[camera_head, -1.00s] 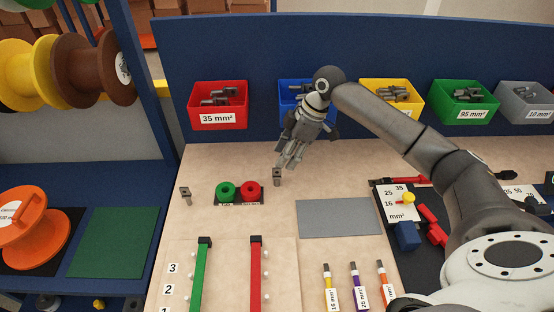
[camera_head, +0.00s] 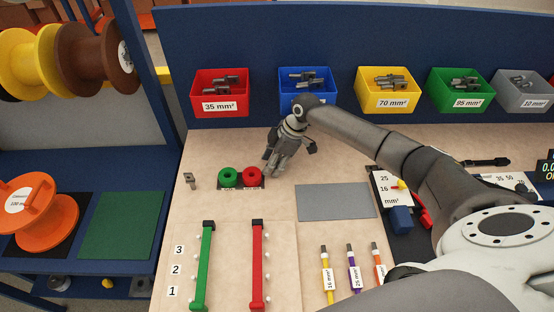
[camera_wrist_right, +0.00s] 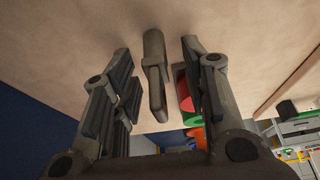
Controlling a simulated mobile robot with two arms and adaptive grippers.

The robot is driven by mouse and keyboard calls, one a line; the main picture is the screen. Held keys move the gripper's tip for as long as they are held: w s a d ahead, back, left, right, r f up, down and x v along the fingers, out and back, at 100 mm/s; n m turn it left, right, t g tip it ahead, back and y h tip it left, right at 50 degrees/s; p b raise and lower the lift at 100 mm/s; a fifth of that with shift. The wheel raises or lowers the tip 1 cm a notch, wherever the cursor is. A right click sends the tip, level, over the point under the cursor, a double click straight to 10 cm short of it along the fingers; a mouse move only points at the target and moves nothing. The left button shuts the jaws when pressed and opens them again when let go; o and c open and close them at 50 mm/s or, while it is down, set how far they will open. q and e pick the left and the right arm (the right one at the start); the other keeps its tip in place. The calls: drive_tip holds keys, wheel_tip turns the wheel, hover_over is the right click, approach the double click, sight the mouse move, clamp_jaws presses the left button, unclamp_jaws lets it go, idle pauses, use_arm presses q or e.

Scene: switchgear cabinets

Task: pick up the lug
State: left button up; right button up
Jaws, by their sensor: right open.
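A grey metal lug (camera_wrist_right: 155,70) stands between the two finger pads of my right gripper in the right wrist view, with a gap on each side. My right gripper (camera_wrist_right: 156,54) is open around it. In the head view the right gripper (camera_head: 271,165) is low over the bench, just right of the red ring, and hides this lug. A second grey lug (camera_head: 190,180) stands upright on the bench to the left of the green ring. My left gripper is not in view.
A green ring (camera_head: 228,177) and a red ring (camera_head: 252,176) sit in a dark holder beside the gripper. Labelled bins, including a red bin (camera_head: 219,104) and a blue bin (camera_head: 292,106), line the back panel. A grey mat (camera_head: 335,201) lies clear to the right.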

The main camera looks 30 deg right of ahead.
drive_tip(key=shift+c, duration=0.7)
clamp_jaws()
